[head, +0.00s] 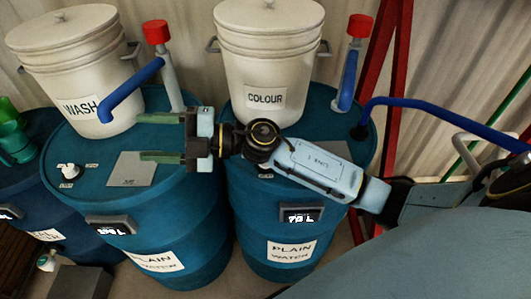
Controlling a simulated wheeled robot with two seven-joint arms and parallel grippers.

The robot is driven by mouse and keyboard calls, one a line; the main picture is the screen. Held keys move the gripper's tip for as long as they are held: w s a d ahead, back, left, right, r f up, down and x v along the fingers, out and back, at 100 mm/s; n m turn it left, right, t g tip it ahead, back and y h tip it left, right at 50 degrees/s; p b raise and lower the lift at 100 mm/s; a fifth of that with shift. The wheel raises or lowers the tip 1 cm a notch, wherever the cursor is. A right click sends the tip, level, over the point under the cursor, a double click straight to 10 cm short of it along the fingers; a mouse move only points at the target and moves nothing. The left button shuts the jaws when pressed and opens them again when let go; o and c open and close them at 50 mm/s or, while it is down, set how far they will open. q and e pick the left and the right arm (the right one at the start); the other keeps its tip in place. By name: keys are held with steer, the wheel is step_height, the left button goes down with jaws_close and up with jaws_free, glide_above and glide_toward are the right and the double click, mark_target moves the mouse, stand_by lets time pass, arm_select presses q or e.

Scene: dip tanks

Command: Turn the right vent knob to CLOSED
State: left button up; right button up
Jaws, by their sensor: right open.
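A white vent knob (68,170) sits on the lid of the middle blue drum (130,215), with small labels above and below it that are too small to read. On the right blue drum (235,205), my right arm covers part of the lid; no knob shows there, only part of a small label beside the arm. My right gripper (141,137) reaches left over the middle drum's lid. Its two green fingers are apart with nothing between them, to the right of the white knob and clear of it. My left gripper is not in view.
White buckets marked WASH (82,107) and COLOUR (266,98) stand on the drums. A red-topped pipe with a blue spout (130,90) rises behind the gripper; another (348,75) stands at right. A grey plate (131,168) lies on the middle lid.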

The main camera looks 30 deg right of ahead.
steer(key=d+f+n+g+h, duration=0.6)
steer(key=d+f+g+h, duration=0.2)
steer(key=f+h, duration=0.1)
steer(key=w+d+m+h, duration=0.25)
steer(key=d+h, duration=0.65)
steer(key=d, duration=0.8)
steer(key=shift+m+g, duration=0.25)
steer(key=shift+g, duration=0.15)
steer(key=f+p, duration=0.1)
steer(key=f, duration=0.5)
steer(key=f+p, duration=0.2)
steer(key=f, duration=0.4)
steer(key=shift+s+a+f, duration=0.15)
steer(key=shift+s+f, duration=0.05)
steer(key=shift+f, duration=0.05)
steer(key=c, duration=1)
